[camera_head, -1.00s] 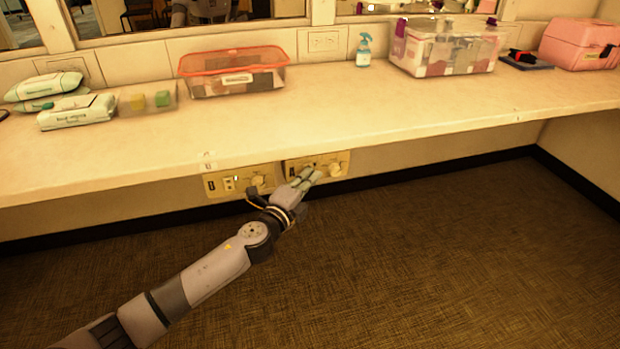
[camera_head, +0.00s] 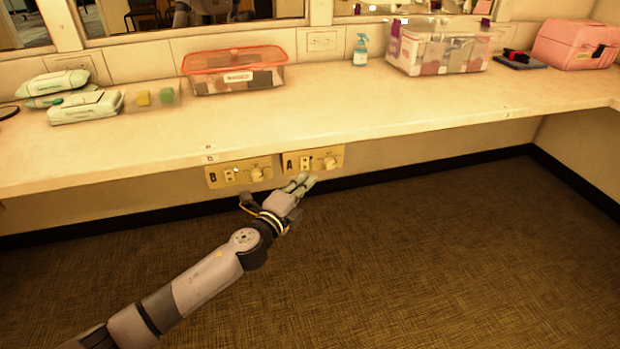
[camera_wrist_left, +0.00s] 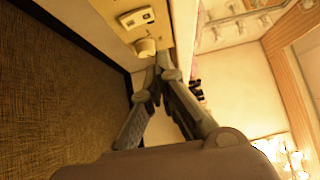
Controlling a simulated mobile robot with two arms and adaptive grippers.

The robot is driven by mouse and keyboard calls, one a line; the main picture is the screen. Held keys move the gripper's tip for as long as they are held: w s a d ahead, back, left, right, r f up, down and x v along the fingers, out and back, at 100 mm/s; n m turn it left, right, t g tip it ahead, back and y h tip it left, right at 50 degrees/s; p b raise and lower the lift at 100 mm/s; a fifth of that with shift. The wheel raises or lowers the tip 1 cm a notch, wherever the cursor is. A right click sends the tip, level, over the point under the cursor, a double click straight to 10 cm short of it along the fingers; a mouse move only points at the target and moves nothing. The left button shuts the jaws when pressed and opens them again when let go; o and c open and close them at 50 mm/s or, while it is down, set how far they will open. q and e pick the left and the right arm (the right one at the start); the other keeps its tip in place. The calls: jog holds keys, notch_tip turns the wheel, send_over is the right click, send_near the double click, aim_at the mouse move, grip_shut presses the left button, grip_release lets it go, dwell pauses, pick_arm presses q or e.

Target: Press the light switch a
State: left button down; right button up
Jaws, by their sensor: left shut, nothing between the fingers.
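The light switch plate marked A (camera_head: 313,161) is a yellowish panel under the counter edge, with a small switch (camera_head: 304,163) and a round knob (camera_head: 329,163). A similar plate marked B (camera_head: 239,172) is to its left, with a small green light. My left gripper (camera_head: 305,182) is shut and empty, just below plate A in the head view and apparently clear of it. In the left wrist view the shut fingers (camera_wrist_left: 162,62) lie beside a knob (camera_wrist_left: 144,46) and a switch (camera_wrist_left: 136,18) on a plate; contact cannot be told. My right gripper is not in view.
The white counter (camera_head: 330,115) overhangs just above the plates. On it stand wipe packs (camera_head: 85,106), an orange-lidded box (camera_head: 233,72), a spray bottle (camera_head: 361,50), a clear bin (camera_head: 440,48) and a pink case (camera_head: 575,45). The carpeted floor (camera_head: 430,250) is clear.

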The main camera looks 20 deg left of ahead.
pick_arm(q)
jog(key=s+a, duration=0.1)
jog(key=s, duration=0.6)
jog(key=shift+s+a+r+p, duration=0.2)
jog(key=shift+a+r+p, duration=0.05)
jog(key=shift+r+p, duration=0.1)
jog(key=shift+f, duration=0.1)
